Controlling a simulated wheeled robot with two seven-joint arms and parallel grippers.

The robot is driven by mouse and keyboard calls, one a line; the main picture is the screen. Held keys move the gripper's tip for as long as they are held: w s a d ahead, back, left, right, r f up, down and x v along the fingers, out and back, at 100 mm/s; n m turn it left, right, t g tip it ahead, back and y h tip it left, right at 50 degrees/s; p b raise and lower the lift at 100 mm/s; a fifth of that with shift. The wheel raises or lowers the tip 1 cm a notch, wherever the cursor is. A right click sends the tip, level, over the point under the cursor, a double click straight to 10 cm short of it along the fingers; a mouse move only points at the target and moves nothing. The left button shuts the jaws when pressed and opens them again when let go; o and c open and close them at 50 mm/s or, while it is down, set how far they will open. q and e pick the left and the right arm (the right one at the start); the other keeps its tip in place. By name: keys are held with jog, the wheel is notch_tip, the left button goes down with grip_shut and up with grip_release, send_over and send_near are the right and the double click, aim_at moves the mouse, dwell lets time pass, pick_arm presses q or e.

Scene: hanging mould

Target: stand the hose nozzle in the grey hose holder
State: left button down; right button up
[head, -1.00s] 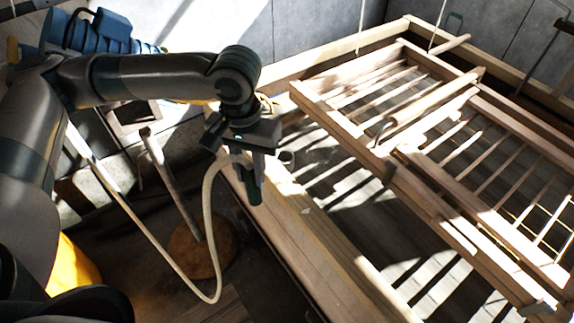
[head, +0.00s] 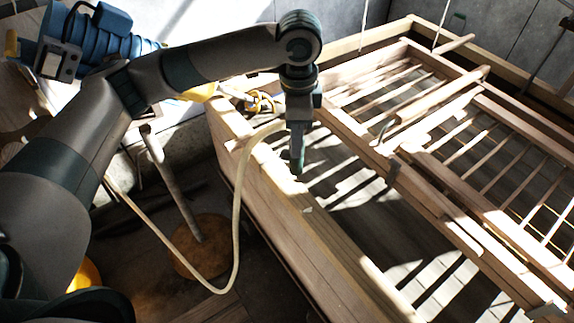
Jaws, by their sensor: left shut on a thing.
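My left gripper (head: 299,122) points down over the inner edge of the wooden vat's near beam. It is shut on the hose nozzle (head: 298,160), a dark green piece that hangs roughly upright below the fingers. A pale hose (head: 239,205) runs from the nozzle, loops down to the left and reaches towards the floor. The nozzle's tip looks to be above the beam, but I cannot tell the height. I cannot make out the grey hose holder for certain; it may be hidden behind the gripper or nozzle. My right gripper is not in view.
The wooden vat (head: 350,285) fills the right, with a slatted wooden mould frame (head: 420,200) hanging over it. Yellow coiled material (head: 262,101) lies on the far left corner. A round-based wooden pole (head: 175,190) stands on the floor left of the vat. A blue machine (head: 95,45) is behind my arm.

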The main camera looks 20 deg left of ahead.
pick_arm(q)
jog(key=w+d+m, duration=0.1)
jog(key=m, duration=0.1)
jog(key=d+m, duration=0.1)
jog(key=m, duration=0.1)
jog(key=w+d+m, duration=0.1)
jog(key=m, duration=0.1)
jog(key=shift+w+r+b, duration=0.15)
jog(key=shift+w+b, duration=0.15)
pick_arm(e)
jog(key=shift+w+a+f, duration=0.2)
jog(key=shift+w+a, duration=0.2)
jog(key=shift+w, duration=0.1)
pick_arm(q)
jog(key=shift+a, duration=0.1)
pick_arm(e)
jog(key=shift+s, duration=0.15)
